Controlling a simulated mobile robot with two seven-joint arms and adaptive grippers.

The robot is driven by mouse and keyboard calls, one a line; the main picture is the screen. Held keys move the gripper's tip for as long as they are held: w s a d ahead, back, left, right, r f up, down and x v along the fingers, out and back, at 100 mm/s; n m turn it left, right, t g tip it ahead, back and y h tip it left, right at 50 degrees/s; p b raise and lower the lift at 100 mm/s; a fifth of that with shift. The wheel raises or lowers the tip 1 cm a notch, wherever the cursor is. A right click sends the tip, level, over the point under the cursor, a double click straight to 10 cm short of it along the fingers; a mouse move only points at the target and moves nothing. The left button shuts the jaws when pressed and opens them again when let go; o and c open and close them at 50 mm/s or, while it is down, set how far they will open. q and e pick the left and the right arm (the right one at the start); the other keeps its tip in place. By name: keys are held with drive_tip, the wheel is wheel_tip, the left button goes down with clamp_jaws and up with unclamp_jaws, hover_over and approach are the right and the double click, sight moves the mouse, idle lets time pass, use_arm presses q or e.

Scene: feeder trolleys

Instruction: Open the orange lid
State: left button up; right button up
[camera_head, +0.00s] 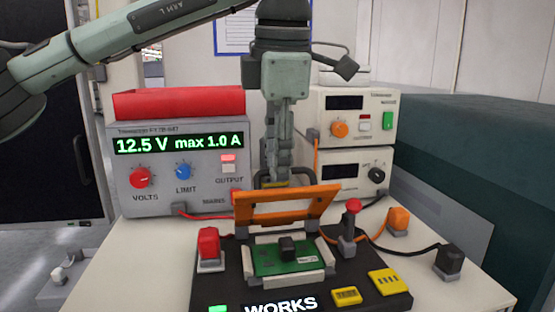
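The orange lid (288,207) stands raised at the back of the black test fixture (225,288), tilted, and a dark handle (322,178) shows along its upper edge. Below and in front of it a green circuit board (270,262) lies uncovered in its nest. My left gripper (274,182) points straight down at the lid's upper edge, close to the handle. Its fingertips are partly hidden behind the lid, so I cannot tell whether they are open, shut or touching the handle. My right gripper is not in view.
A grey power supply (185,195) reading 12.5 V stands at left with a red tray (180,103) on top. Two white instruments (355,130) are stacked at right. A red-knobbed lever (350,225), a red plug (209,246) and cables surround the board. The white table's front left is mostly clear.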

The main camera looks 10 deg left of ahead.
use_arm(q)
drive_tip(key=shift+f, duration=0.1)
drive_tip(key=w+a+r+p, duration=0.1)
drive_tip(key=w+r, duration=0.4)
drive_tip(key=r, duration=0.2)
drive_tip(key=shift+w+a, duration=0.2)
drive_tip(key=shift+a, duration=0.2)
idle(0.5)
drive_tip(key=shift+r, duration=0.1)
wheel_tip(320, 180, up, 12)
drive_tip(key=s, duration=0.2)
drive_tip(key=shift+s+d, duration=0.15)
drive_tip(key=shift+d, duration=0.25)
